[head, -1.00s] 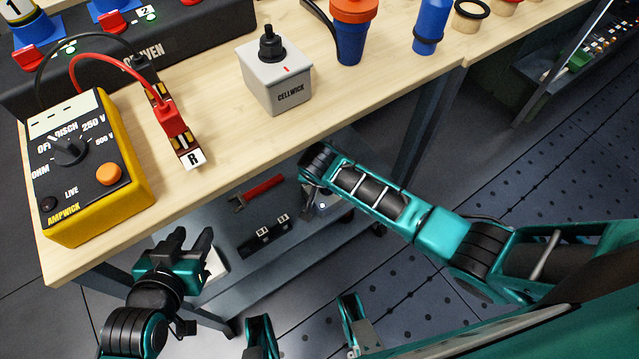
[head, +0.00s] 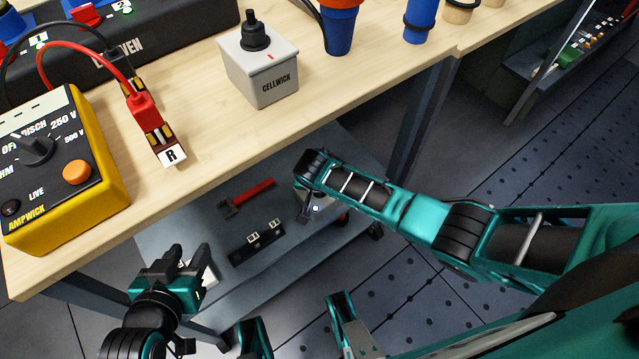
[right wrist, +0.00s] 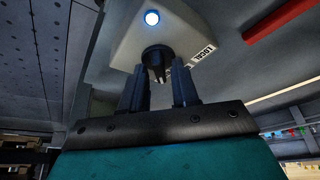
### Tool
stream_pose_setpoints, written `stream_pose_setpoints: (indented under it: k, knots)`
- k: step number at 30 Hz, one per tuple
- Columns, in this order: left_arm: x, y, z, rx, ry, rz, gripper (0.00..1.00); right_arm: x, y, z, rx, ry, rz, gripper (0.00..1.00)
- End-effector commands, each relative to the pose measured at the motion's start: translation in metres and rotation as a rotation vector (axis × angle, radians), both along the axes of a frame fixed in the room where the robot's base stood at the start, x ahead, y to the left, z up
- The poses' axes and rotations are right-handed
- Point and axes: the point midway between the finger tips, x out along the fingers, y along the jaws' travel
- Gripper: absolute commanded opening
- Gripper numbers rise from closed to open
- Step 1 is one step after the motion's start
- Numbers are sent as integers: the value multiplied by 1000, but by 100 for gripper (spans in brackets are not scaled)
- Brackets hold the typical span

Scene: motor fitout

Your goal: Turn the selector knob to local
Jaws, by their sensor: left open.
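In the right wrist view a pale grey box (right wrist: 190,28) with a lit blue-white lamp (right wrist: 152,18) carries a dark round knob (right wrist: 157,56). My right gripper (right wrist: 158,78) has its two fingers apart, one on each side of the knob; I cannot tell whether they touch it. In the head view this box (head: 316,209) is on the lower shelf, mostly hidden by my right arm. My left gripper (head: 188,262) is open and empty, in front of the bench edge.
The wooden bench (head: 215,135) holds a yellow tester (head: 95,185) with a dial, a red-plugged lead (head: 145,108) and a grey CELLWICK box (head: 265,82) with a black knob. The lower shelf (head: 285,175) holds a red-handled tool (head: 250,195) and a black block (head: 256,243).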

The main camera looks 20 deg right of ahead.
Motion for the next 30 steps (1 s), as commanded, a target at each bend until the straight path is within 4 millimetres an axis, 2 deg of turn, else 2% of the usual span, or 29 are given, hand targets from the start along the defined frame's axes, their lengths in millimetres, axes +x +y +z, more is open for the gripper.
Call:
stream_pose_setpoints:
  k: [1,9,22,30]
  knots:
    - [0,1,0,2,0,-1,43,0,0,0,0,0,0,25]
    - [0,2,-1,9,0,-5,43,0,0,0,0,0,0,0]
    - [0,3,2,9,-1,-5,43,0,0,1,1,0,21,0]
    - [0,2,14,7,-2,-4,43,-1,-2,2,0,0,152,0]
